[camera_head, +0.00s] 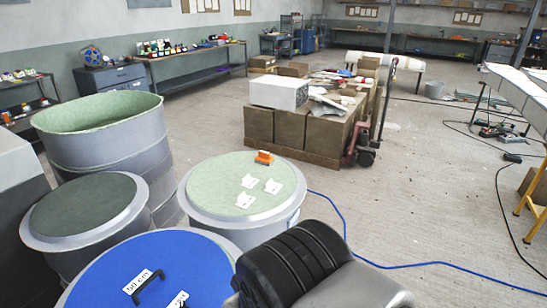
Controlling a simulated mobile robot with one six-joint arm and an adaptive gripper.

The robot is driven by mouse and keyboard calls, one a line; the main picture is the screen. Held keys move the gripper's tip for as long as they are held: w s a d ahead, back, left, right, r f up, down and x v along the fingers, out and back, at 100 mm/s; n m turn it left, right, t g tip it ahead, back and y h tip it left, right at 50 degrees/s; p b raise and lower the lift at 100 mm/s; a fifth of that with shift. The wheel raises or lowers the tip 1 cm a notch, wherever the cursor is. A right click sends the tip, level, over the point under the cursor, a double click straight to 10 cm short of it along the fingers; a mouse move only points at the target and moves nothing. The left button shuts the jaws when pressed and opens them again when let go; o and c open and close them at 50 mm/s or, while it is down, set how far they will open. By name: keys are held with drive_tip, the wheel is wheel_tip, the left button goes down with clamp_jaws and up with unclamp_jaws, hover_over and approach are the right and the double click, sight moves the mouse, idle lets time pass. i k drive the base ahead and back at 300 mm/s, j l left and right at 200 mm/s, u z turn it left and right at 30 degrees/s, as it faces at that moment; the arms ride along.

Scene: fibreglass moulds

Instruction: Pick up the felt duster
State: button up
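A small orange block-like thing, which looks like the felt duster (264,157), lies near the far edge of a pale green drum lid (215,182). It is too small to make out its felt side. Several white cards with print lie on the same lid, in front of it. A black ribbed part and a grey part of my own arm show at the bottom of the view, nearer than that drum. My gripper's fingers are not in view.
A blue lid (205,262) with a black handle is in front, and a dark green lid (80,203) is at left. An open drum (100,125) stands behind them. A blue hose (430,264) crosses the floor at right. Stacked boxes (300,128) stand beyond.

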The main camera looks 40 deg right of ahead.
sight(264, 158)
drive_tip(key=i+l+u, duration=0.25)
drive_tip(key=l, duration=1.2)
drive_tip(key=l+u, duration=0.25)
drive_tip(key=l, duration=1.2)
drive_tip(key=i+l, duration=0.2)
drive_tip(key=i+l+u, duration=0.1)
drive_tip(key=l, duration=0.3)
drive_tip(key=i+l, duration=0.3)
drive_tip(key=i+l+u, duration=0.15)
drive_tip(key=l, duration=0.2)
drive_tip(key=i+l, duration=0.25)
drive_tip(key=i+l+u, duration=0.1)
drive_tip(key=l, duration=0.35)
drive_tip(key=i, duration=0.05)
